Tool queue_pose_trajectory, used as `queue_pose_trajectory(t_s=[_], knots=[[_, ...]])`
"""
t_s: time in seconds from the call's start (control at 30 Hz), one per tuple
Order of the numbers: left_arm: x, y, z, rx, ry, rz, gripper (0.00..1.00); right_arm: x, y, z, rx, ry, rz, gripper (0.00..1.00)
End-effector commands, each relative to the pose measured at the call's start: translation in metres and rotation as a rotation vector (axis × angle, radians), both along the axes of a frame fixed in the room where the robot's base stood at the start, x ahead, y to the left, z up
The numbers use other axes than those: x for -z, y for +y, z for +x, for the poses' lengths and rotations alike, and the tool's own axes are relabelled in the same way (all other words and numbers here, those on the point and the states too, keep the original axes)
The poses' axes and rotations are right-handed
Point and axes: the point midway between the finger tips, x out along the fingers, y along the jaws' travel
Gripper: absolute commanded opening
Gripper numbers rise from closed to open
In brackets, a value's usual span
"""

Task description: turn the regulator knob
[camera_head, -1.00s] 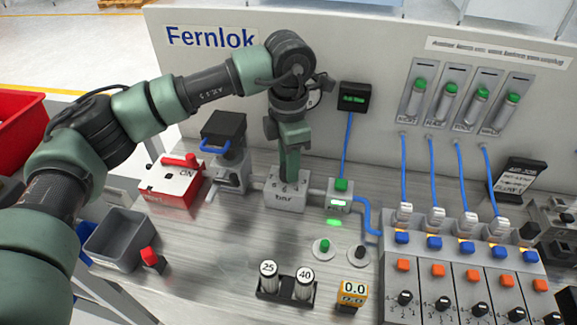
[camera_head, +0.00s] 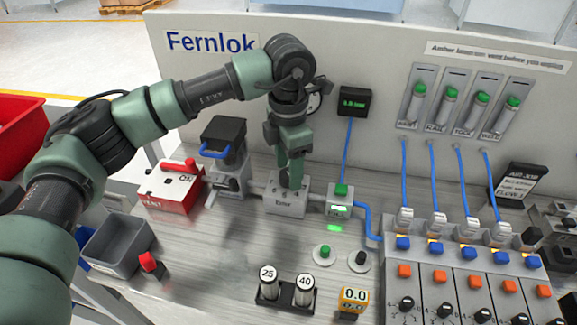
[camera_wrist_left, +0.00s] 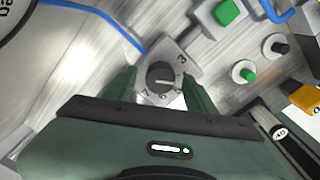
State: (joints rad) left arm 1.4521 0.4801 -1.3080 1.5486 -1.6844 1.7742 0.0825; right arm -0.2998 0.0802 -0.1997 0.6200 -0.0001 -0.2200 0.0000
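The regulator is a grey block (camera_head: 285,203) with a printed label on its front, in line between other units on the bench. In the left wrist view its dark round knob (camera_wrist_left: 160,76) has a light pointer mark and sits on a pale dial (camera_wrist_left: 156,97) with numbers around it. My left gripper (camera_head: 290,182) points down over the regulator. In the left wrist view its two green fingers (camera_wrist_left: 160,88) are apart, one on each side of the dial, with a gap to the dark knob. Whether a finger touches the dial is unclear. My right gripper is out of view.
A red switch box (camera_head: 170,190) and a black-topped unit with a blue handle (camera_head: 217,152) stand left of the regulator. A green-button valve (camera_head: 341,190) is close on its right. A small display (camera_head: 355,101) hangs behind. Weights (camera_head: 268,283) stand in front.

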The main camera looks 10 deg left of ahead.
Motion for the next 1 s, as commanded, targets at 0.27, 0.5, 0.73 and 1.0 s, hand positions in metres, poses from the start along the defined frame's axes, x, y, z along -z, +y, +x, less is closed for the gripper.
queue_pose_trajectory(t_s=[0.27,0.5,0.73,1.0], knots=[[-0.016,0.000,0.001,0.000,-0.003,-0.002,0.56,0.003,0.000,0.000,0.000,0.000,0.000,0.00],[-0.057,-0.001,0.000,0.000,-0.003,0.000,0.56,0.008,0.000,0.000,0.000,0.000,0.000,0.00],[-0.077,0.000,0.000,0.000,0.001,-0.001,0.56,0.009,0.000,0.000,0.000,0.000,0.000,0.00],[-0.078,0.000,0.000,0.000,0.001,-0.001,0.56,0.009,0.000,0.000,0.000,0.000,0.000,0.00]])
